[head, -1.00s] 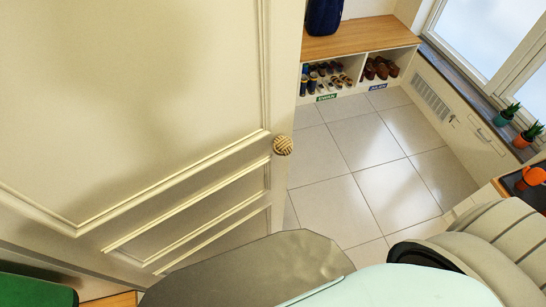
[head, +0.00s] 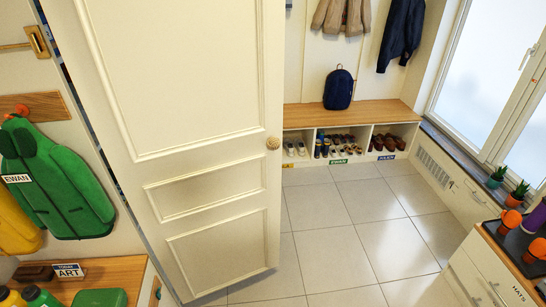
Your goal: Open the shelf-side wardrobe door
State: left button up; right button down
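A tall cream panelled door (head: 190,130) with a round woven-look knob (head: 273,143) on its right edge stands in front of me in the head view. It stands at an angle, with a narrow dark gap along its left edge. I cannot tell from this view whether it is the shelf-side wardrobe door. Neither of my grippers shows in the head view.
A bench with shoe cubbies (head: 340,117) and a navy backpack (head: 339,88) stands behind on the right. A drawer cabinet (head: 490,270) stands at right. The tiled floor (head: 345,225) between is clear.

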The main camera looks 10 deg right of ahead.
aim_at(183, 100)
jog(key=z, duration=1.25)
jog(key=i, duration=5.25)
jog(key=u, duration=5.2)
jog(key=i, duration=1.65)
